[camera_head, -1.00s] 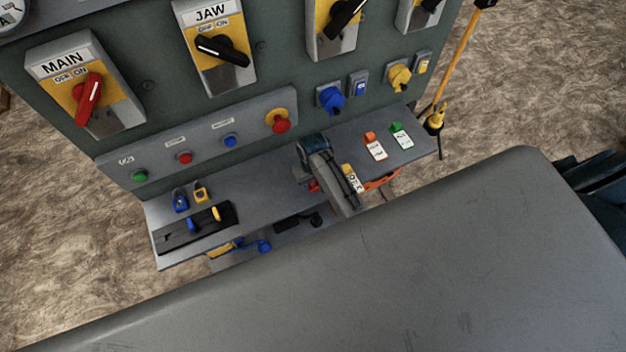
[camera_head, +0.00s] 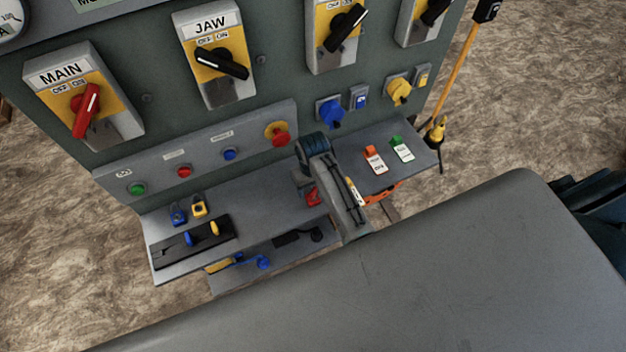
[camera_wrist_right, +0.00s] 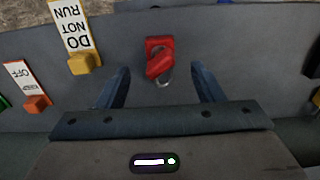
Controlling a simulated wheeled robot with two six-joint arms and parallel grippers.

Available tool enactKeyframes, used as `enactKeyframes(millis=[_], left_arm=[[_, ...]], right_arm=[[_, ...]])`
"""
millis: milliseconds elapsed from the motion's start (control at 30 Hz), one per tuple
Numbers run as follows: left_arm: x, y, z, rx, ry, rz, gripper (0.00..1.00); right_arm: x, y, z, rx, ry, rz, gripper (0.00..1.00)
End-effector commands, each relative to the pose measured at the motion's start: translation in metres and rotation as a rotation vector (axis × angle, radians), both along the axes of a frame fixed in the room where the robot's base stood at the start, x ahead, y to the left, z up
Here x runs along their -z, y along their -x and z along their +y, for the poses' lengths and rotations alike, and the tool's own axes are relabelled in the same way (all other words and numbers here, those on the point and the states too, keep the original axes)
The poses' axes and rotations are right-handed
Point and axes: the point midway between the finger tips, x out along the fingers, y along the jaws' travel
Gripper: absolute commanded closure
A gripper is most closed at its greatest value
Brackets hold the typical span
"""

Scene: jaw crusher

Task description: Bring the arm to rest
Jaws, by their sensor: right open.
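My right arm (camera_head: 345,205) reaches over the grey shelf at the front of the control panel. My right gripper (camera_head: 304,180) is low over the shelf and partly hidden by its own wrist. In the right wrist view its two blue fingers (camera_wrist_right: 162,87) stand wide apart with nothing held. A red padlock (camera_wrist_right: 159,58) shows just beyond and between the fingertips, not gripped; it also shows in the head view (camera_head: 313,197), beside the arm. My left gripper is in neither view.
A yellow DO NOT RUN tag (camera_wrist_right: 77,40) and an orange tag (camera_wrist_right: 30,90) are close by. A green tag (camera_head: 402,149), small blue and yellow padlocks (camera_head: 199,207) and a black tray (camera_head: 165,252) are on the shelf. Switches and push buttons (camera_head: 184,171) line the panel.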

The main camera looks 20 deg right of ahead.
Motion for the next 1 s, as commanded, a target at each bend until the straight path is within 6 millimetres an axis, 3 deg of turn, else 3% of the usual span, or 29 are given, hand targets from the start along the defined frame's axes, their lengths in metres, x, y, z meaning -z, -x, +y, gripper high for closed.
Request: enactKeyframes(millis=[233, 567, 667, 767, 900, 1000], left_arm=[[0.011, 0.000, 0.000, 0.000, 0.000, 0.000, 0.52], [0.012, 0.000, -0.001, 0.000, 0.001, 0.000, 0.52], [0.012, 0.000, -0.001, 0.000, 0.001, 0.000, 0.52], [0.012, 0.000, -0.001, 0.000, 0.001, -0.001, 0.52], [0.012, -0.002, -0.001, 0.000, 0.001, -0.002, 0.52], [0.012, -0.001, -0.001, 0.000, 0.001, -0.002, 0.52]], right_arm=[[-0.038, -0.001, 0.001, -0.001, -0.002, -0.003, 0.39], [-0.048, 0.007, -0.004, 0.003, 0.003, -0.005, 0.39], [-0.046, 0.029, -0.016, 0.012, 0.015, -0.030, 0.39], [-0.048, 0.064, -0.035, 0.023, 0.034, -0.074, 0.39], [-0.064, 0.119, -0.057, 0.022, 0.060, -0.148, 0.39], [-0.078, 0.148, -0.065, 0.012, 0.071, -0.190, 0.39]])
